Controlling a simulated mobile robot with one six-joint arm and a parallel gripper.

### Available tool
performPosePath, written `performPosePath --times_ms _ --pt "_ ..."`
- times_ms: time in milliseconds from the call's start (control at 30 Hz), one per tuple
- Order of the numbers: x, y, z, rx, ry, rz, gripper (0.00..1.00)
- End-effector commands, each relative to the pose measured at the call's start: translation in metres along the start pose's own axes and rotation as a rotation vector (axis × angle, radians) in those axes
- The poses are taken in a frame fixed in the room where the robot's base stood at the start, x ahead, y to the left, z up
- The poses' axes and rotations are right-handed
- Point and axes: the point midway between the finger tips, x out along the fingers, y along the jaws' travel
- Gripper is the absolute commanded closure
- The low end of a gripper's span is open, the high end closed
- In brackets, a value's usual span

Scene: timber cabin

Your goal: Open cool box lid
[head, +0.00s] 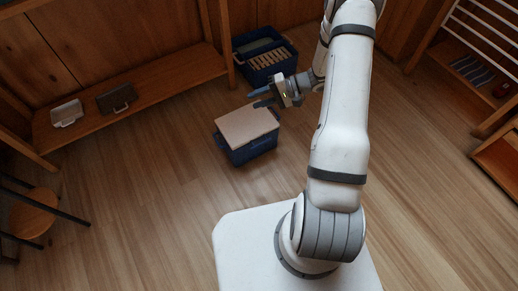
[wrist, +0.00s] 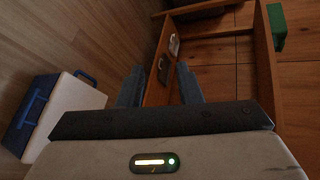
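The cool box (head: 250,150) stands on the wooden floor left of my arm, with a dark blue body. Its pale flat lid (head: 246,127) lies shut on top. In the wrist view the cool box (wrist: 24,128) is at the left, tilted by the camera, with the pale lid (wrist: 70,112) and blue handle parts beside it. My gripper (head: 258,97) is above the far right side of the lid, apart from it as far as I can tell. In the wrist view my gripper (wrist: 159,72) has its two fingers spread with nothing between them.
A dark blue crate (head: 287,69) with slatted contents stands behind the cool box. A low wooden bench (head: 150,82) along the wall bears a white tray (head: 67,112) and a dark one (head: 117,98). A round stool (head: 33,212) is at left. Floor around the box is mostly clear.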

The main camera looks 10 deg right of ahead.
Motion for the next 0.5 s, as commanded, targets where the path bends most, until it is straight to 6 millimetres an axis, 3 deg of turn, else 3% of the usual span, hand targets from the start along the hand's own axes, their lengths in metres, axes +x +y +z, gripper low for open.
performPosePath --times_ms 33,167,300,500 --pt "0.011 0.041 -0.015 0.021 0.038 -0.046 0.68" --pt "0.027 0.114 -0.045 0.042 0.161 -0.15 0.68" --pt "0.043 0.2 -0.068 0.062 0.315 -0.233 0.68" --pt "0.06 0.308 -0.082 0.082 0.526 -0.285 0.68"
